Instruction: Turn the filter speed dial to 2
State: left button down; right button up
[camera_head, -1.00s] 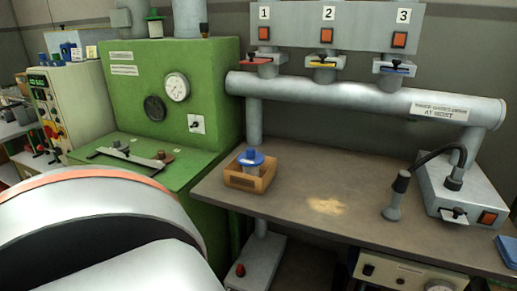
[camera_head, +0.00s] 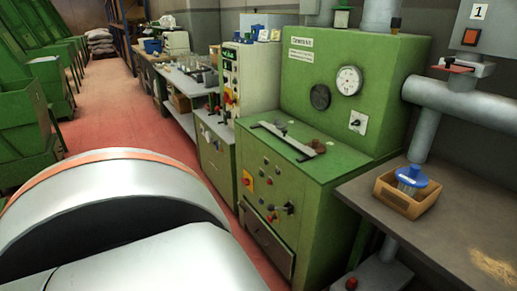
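No dial that I can read as the filter speed dial shows clearly; the labels are too small to read. A green machine (camera_head: 300,177) stands right of centre. A small white plate with a black knob (camera_head: 358,123) is on its upright panel, below a round white gauge (camera_head: 348,80) and beside a dark round fitting (camera_head: 320,97). Its lower front carries several small knobs and buttons, with markings too small to read. Neither my left nor my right gripper is in view; a large pale part of my own body fills the lower left.
A workbench (camera_head: 377,213) at right holds a wooden box (camera_head: 405,200) with a blue-lidded jar (camera_head: 411,179). A pipe (camera_head: 465,104) runs above it. Green bins (camera_head: 25,105) line the far left. The red floor (camera_head: 110,105) forms a clear aisle between them and the machines.

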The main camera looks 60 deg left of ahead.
aim_at(357, 123)
jog(key=u, duration=1.5)
jog(key=i+j, duration=0.45)
jog(key=i, duration=0.15)
jog(key=i+j+z, duration=0.1)
jog(key=i+j, duration=0.3)
jog(key=i, duration=0.15)
